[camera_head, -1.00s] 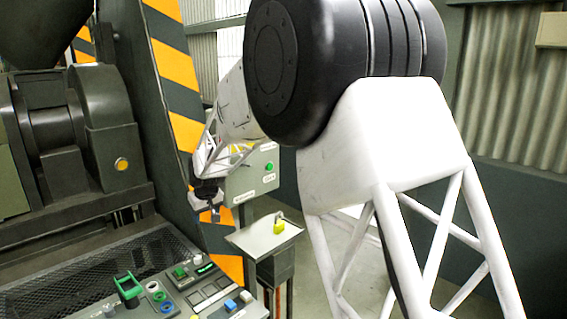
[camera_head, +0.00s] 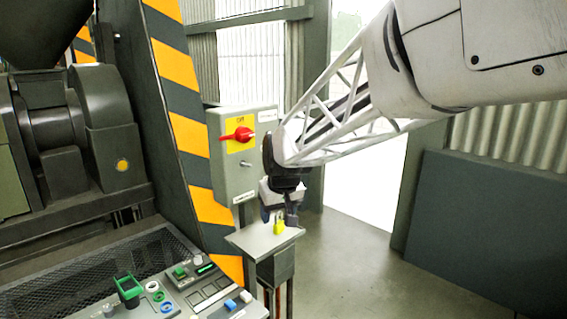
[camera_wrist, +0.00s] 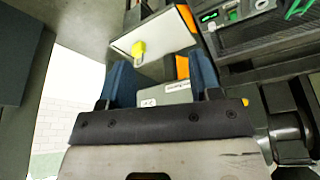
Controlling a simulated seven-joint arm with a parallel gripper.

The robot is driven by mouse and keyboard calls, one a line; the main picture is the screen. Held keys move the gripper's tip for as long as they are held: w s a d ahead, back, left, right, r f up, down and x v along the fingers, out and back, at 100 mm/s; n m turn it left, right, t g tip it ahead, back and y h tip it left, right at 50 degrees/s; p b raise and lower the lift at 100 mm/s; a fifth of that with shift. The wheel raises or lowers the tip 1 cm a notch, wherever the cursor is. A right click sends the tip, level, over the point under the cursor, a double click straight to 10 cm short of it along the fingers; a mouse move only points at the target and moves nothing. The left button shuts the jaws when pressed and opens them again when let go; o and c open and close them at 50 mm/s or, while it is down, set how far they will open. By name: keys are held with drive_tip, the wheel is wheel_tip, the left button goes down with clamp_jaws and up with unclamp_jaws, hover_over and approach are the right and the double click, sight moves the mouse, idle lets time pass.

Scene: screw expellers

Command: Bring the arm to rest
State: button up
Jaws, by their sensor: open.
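My gripper (camera_head: 279,215) hangs from my arm in front of the grey switch box, above the small shelf. In the wrist view its two blue fingers (camera_wrist: 162,82) stand apart with nothing between them. A yellow padlock (camera_head: 279,227) lies on the small grey shelf (camera_head: 250,241), close below the fingers in the head view. In the wrist view the padlock (camera_wrist: 138,51) sits on the shelf beyond the fingertips, apart from them.
The switch box (camera_head: 243,160) carries a red rotary handle (camera_head: 238,135) on a yellow plate. A striped machine frame (camera_head: 190,130) stands left of it. A control panel (camera_head: 200,285) with buttons is at the front. Open floor (camera_head: 345,260) lies to the right.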

drive_tip(key=s+d+f+m, duration=0.1)
drive_tip(key=s+d, duration=0.5)
drive_tip(key=s, duration=0.4)
drive_tip(key=s+d+f+m+h, duration=0.1)
drive_tip(key=s+d+m, duration=0.1)
drive_tip(key=s+d, duration=0.5)
drive_tip(key=s+d+f+m, duration=0.1)
drive_tip(key=s+d, duration=0.6)
drive_tip(key=s, duration=0.8)
drive_tip(key=shift+s+m+g+h, duration=0.15)
drive_tip(key=shift+m+g+h, duration=0.15)
drive_tip(key=shift+m, duration=0.1)
